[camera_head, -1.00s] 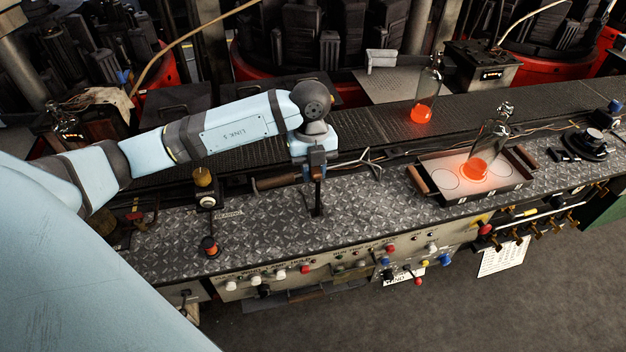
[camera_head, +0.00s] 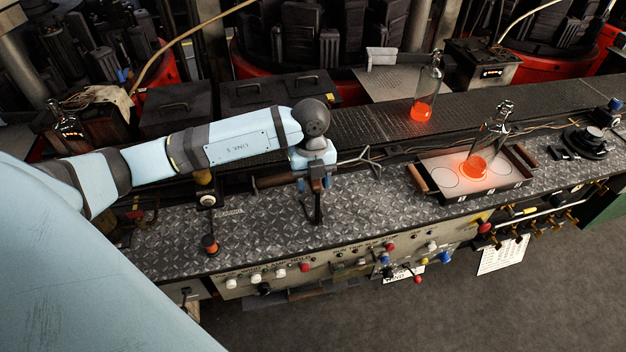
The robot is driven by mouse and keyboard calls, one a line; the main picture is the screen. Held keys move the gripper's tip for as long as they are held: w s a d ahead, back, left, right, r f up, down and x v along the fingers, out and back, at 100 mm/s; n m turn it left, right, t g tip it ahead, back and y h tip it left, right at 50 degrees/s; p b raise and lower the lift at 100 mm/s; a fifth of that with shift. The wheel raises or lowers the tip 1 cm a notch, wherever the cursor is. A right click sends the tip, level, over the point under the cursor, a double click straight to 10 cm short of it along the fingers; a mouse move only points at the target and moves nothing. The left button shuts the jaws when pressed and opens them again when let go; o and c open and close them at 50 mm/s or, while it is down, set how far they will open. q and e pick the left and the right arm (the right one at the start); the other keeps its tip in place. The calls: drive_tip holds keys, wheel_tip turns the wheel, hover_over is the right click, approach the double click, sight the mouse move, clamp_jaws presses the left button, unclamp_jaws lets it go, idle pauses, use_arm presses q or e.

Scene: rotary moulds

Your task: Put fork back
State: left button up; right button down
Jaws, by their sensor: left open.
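The fork has a brown handle (camera_head: 269,182) and a forked metal end (camera_head: 368,163). It lies along the back edge of the patterned metal bench top, handle to the left and prongs to the right. Its middle is hidden behind my left gripper (camera_head: 318,216). The left gripper points down over the bench, with its dark fingers in front of the fork. It is open; the gap between its fingers is hard to see, and I cannot tell whether they touch the fork. My right gripper is not in view.
A tray (camera_head: 508,190) on the bench at right holds a bottle with a glowing orange base (camera_head: 477,165). Another glowing bottle (camera_head: 423,106) stands on the dark conveyor behind. Knobs line the bench front.

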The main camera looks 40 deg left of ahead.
use_arm(q)
drive_tip(key=shift+r, duration=0.2)
drive_tip(key=r, duration=0.3)
drive_tip(key=r+b, duration=0.1)
drive_tip(key=r, duration=0.3)
drive_tip(key=w+a+r, duration=0.1)
drive_tip(key=r, duration=0.3)
drive_tip(key=shift+b, duration=0.3)
drive_tip(key=shift+d+r, duration=0.1)
drive_tip(key=shift+r, duration=0.05)
drive_tip(key=s+d+f+t+h, duration=0.15)
drive_tip(key=s+d+h, duration=0.25)
drive_tip(key=d+h, duration=0.6)
drive_tip(key=s+d+f+h, duration=0.2)
drive_tip(key=s+d+h, duration=0.1)
drive_tip(key=d+h, duration=0.65)
drive_tip(key=s+a+f+n+t+y, duration=0.1)
drive_tip(key=a+f+n+t+y, duration=0.1)
drive_tip(key=f+n+t+y, duration=0.55)
drive_tip(key=a+f+n+t+y, duration=0.3)
drive_tip(key=f+n+t+y, duration=0.2)
drive_tip(key=n+t, duration=0.55)
drive_tip(key=s+a+f+n+g+y, duration=0.1)
drive_tip(key=s+f+n+g+y, duration=0.3)
drive_tip(key=s+f+g, duration=0.4)
drive_tip(key=s+f+n, duration=0.1)
drive_tip(key=s+f, duration=0.2)
drive_tip(key=f, duration=0.3)
drive_tip(key=shift+a+y, duration=0.4)
